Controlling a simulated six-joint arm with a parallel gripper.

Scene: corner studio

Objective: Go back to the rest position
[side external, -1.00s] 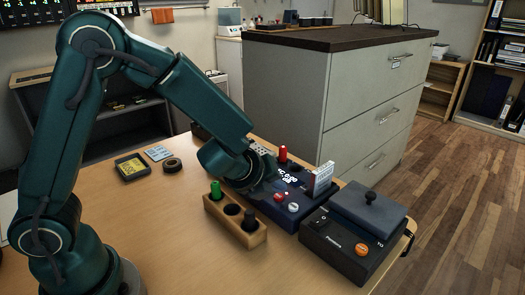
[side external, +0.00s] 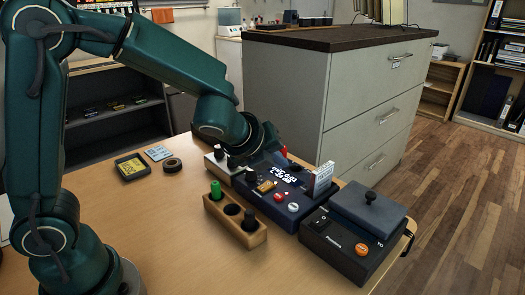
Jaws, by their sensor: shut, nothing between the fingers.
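My gripper (side external: 270,150) is over the back part of a dark blue device (side external: 268,190) on the table. The device has a lit display, knobs and an upright pale card. The gripper's fingers are small and partly hidden behind my wrist. A red part (side external: 283,151) shows right by the fingertips; I cannot tell whether they touch it.
A dark box (side external: 352,236) with an orange knob stands at the table's right edge. A grey box (side external: 220,168) is close under my wrist. The table's front left is clear.

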